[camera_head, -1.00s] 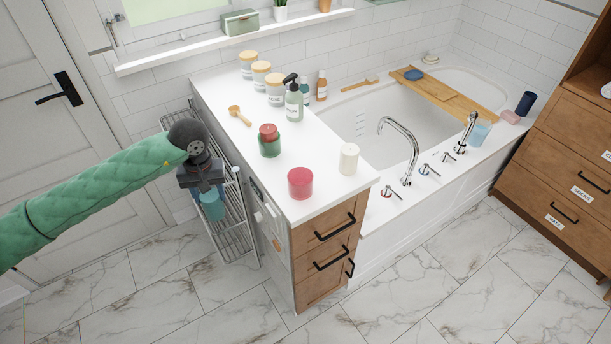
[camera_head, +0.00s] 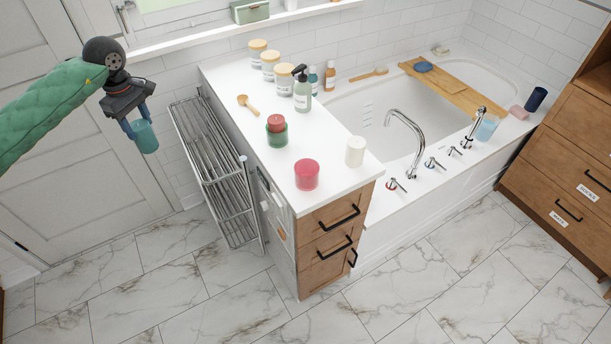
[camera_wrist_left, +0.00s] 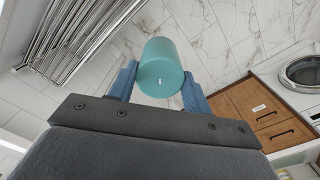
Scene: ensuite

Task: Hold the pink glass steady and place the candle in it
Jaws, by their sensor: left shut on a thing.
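The pink glass (camera_head: 306,175) stands upright on the white counter near its front end. A teal cylindrical candle (camera_head: 145,138) is held between the fingers of my left gripper (camera_head: 139,129), in the air left of the counter, above and beyond the rack. In the left wrist view the teal candle (camera_wrist_left: 162,68) shows a small pale wick-like mark on its near face, with a blue finger of my left gripper (camera_wrist_left: 158,85) on each side. A white candle (camera_head: 355,151) stands right of the pink glass. A green glass (camera_head: 277,137) holds a red candle (camera_head: 276,122). My right gripper is out of view.
Several lidded jars (camera_head: 270,66), a pump bottle (camera_head: 302,92) and a wooden spoon (camera_head: 248,105) stand or lie further back on the counter. A metal rack (camera_head: 215,165) stands against its left side. The bathtub (camera_head: 365,115) is to the right. The marble floor in front is clear.

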